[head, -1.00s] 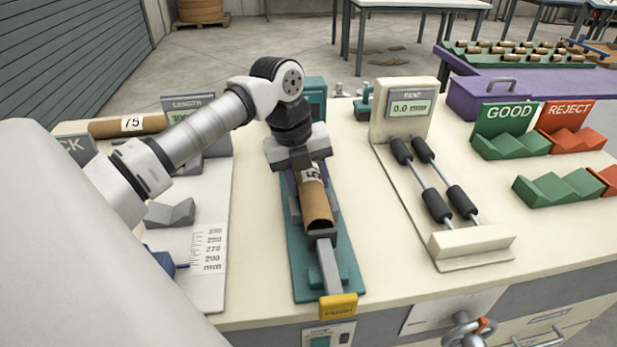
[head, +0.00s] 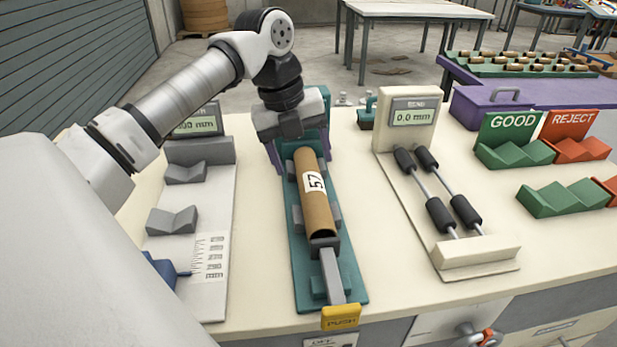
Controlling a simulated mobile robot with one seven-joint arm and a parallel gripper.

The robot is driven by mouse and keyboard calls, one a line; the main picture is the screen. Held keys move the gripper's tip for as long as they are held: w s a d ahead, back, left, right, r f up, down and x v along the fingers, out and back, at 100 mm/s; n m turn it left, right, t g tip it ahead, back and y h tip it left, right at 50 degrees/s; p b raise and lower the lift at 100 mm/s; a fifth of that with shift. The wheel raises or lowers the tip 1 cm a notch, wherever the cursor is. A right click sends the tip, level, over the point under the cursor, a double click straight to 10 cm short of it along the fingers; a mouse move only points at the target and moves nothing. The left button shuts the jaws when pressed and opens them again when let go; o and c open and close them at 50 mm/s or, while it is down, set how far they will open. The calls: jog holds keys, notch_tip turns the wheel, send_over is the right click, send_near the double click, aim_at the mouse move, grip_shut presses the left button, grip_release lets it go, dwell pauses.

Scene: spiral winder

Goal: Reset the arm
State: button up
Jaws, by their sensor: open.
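My gripper (head: 290,150) is open and raised at the back of the teal fixture (head: 302,278), above and behind the cardboard tube. My arm reaches in from the left. The brown tube (head: 318,210), labelled 57, lies lengthwise in the fixture. Its near end faces the grey pusher bar (head: 331,273) with the yellow PUSH block (head: 341,316). The purple fingers show on both sides of the tube's far end, and their tips are partly hidden.
The length gauge (head: 185,225) with grey V-blocks stands left. The bend gauge (head: 408,118) with black rollers stands right, reading 0.0 mm. Green GOOD cradles (head: 510,152) and red REJECT cradles (head: 575,147) are at the far right.

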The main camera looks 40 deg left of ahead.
jog(key=v, duration=0.5)
jog(key=shift+s+r, duration=0.1)
jog(key=shift+r, duration=0.25)
